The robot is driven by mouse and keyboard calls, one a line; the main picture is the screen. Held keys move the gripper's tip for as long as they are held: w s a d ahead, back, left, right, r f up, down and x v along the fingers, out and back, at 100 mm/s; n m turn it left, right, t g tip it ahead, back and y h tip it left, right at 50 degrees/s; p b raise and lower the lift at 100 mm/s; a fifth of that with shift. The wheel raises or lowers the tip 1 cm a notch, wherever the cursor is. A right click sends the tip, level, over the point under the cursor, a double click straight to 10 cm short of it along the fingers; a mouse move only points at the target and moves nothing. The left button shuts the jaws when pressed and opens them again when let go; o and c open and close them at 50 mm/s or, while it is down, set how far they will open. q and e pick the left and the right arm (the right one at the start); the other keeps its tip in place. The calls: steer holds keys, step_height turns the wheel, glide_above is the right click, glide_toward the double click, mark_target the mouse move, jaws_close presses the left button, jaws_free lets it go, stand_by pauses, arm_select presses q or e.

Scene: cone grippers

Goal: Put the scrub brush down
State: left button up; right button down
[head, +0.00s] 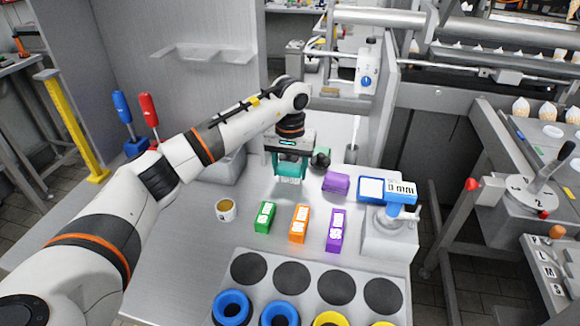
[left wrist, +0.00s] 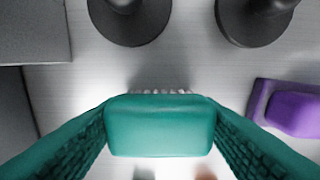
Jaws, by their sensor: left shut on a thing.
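The scrub brush shows in the left wrist view as a teal block (left wrist: 160,126) with a row of pale bristles along its far edge. My left gripper (left wrist: 160,135) is shut on it, with one teal ridged finger against each side. In the head view, my left gripper (head: 289,174) points down over the grey worktop, behind the small colored blocks. There the brush and fingers are both teal and hard to tell apart, and any gap beneath is unclear. My right gripper is not in view.
Green (head: 265,217), orange (head: 299,223) and purple (head: 336,230) labelled blocks stand in front of the gripper. Another purple block (head: 336,184) lies to its right. A small cup (head: 225,210) stands at left. A holed rack (head: 252,256) with colored rings is nearer, and a device with a display (head: 402,191) is at right.

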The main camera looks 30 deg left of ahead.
mark_target(290, 165)
arm_select(q)
steer(key=shift+f, duration=0.1)
steer(key=shift+f, duration=0.15)
steer(key=o, duration=0.9)
step_height(290, 165, up, 12)
steer(key=shift+r+b, duration=0.2)
steer(key=shift+b, duration=0.3)
